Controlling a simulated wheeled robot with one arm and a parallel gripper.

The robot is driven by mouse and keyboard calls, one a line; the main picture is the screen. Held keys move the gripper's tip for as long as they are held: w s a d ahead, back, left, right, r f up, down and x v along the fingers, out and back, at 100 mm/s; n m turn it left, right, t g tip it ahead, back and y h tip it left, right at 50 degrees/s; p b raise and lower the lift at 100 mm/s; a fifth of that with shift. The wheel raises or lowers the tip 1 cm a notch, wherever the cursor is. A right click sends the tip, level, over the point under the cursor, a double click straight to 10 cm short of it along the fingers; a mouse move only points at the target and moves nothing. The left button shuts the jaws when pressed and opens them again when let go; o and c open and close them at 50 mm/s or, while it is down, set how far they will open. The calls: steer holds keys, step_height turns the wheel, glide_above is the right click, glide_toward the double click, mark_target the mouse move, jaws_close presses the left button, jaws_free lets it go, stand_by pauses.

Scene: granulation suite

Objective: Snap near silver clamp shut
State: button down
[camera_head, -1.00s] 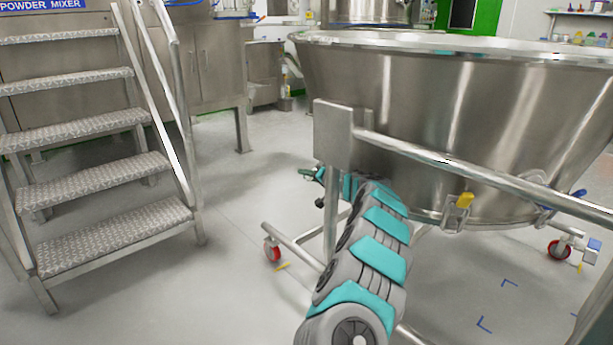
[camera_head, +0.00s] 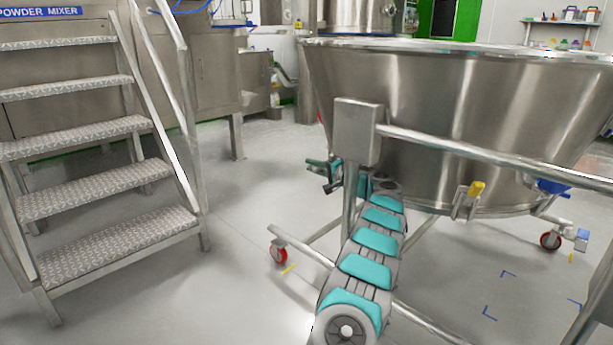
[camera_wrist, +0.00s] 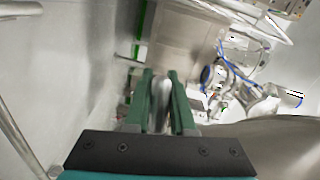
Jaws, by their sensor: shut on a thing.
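My gripper (camera_head: 317,166) is low beside the large steel vessel (camera_head: 450,100), left of the frame's post in the head view. In the wrist view its green fingers (camera_wrist: 162,108) are closed around a narrow silver-grey piece (camera_wrist: 162,92), which looks like the handle of the near silver clamp. The clamp's body is hidden, so I cannot tell its latch position. Another clamp with a yellow handle (camera_head: 475,189) sits on the vessel's lower rim, and one with a blue handle (camera_head: 552,187) is further right.
A steel frame post (camera_head: 358,130) and long rail (camera_head: 480,155) stand close to my arm. A red caster (camera_head: 279,254) is on the floor below. Metal steps (camera_head: 110,180) stand at left. The floor (camera_head: 245,200) between steps and frame is clear.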

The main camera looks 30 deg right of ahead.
steer(key=shift+d+r+m+t+b, duration=0.15)
steer(key=shift+r+m+t, duration=0.55)
steer(key=shift+m, duration=0.65)
steer(key=shift+d+r+m+t+b, duration=0.15)
steer(key=shift+r+m+t, duration=0.2)
steer(key=shift+r+m, duration=0.8)
steer(key=shift+d+r+m+t+b, duration=0.15)
steer(key=shift+r+m+t, duration=0.45)
steer(key=shift+m, duration=0.9)
steer(key=shift+r, duration=0.1)
steer(key=c, duration=0.8)
jaws_free()
steer(key=shift+o, duration=0.2)
steer(key=v, duration=0.7)
steer(key=shift+s, duration=0.25)
